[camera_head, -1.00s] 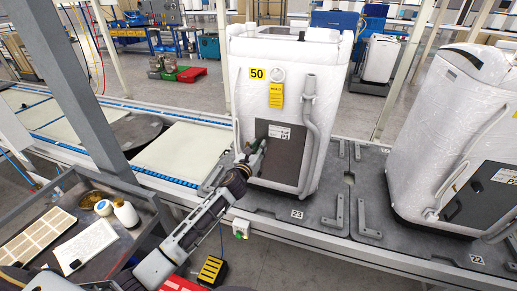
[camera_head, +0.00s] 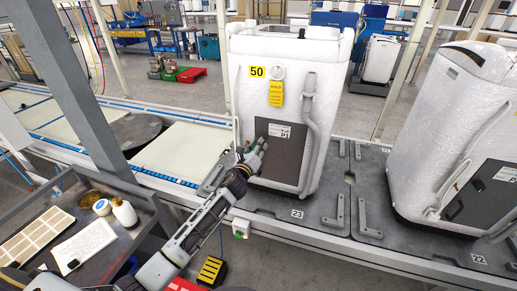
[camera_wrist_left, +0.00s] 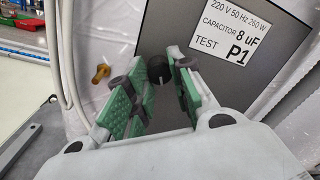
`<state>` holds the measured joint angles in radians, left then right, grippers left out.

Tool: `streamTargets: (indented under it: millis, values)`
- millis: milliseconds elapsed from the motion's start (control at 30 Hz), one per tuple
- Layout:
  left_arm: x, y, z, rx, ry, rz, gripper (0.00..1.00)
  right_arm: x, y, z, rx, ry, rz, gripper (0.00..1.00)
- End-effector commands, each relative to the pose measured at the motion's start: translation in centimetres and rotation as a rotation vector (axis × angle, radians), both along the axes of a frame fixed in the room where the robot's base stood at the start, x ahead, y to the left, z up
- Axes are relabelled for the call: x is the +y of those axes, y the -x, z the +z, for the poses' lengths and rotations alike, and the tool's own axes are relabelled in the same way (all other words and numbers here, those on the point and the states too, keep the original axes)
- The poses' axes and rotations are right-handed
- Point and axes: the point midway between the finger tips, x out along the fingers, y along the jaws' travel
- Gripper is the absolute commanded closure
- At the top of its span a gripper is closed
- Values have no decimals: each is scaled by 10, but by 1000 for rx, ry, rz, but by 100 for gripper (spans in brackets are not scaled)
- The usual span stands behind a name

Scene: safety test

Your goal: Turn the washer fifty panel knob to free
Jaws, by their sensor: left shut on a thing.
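The washer (camera_head: 290,60) marked with a yellow 50 label (camera_head: 257,72) stands upright in white wrap. Its dark grey panel (camera_head: 283,165) is low on the near face; it also shows in the left wrist view (camera_wrist_left: 215,75). A dark round knob (camera_wrist_left: 160,70) on the panel sits between the green-padded fingers of my left gripper (camera_wrist_left: 157,88). My left gripper is shut on the knob. In the head view, the left gripper (camera_head: 257,150) covers the knob at the panel's left side. The knob's pointer and markings cannot be made out. My right gripper is out of view.
A yellow HOLD tag (camera_head: 276,94) hangs above the panel. A grey hose (camera_head: 306,120) runs down the washer's right side. A brass-coloured fitting (camera_wrist_left: 101,73) is left of the panel. A second wrapped washer (camera_head: 455,140) stands at right. A tray cart (camera_head: 140,205) stands at left.

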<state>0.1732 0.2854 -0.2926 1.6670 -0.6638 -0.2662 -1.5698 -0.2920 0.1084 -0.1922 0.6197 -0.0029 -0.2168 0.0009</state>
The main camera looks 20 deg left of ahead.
Motion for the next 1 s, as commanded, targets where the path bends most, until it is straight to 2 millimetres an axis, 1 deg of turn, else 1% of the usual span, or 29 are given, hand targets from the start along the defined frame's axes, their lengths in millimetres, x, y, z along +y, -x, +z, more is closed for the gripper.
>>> streamTargets:
  millis: [500,667,1000]
  values:
    - [0,0,-1,16,476,2,100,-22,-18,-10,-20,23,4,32]
    - [0,0,-1,21,627,2,100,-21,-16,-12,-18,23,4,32]
    - [-1,0,-1,32,930,3,100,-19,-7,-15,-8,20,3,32]
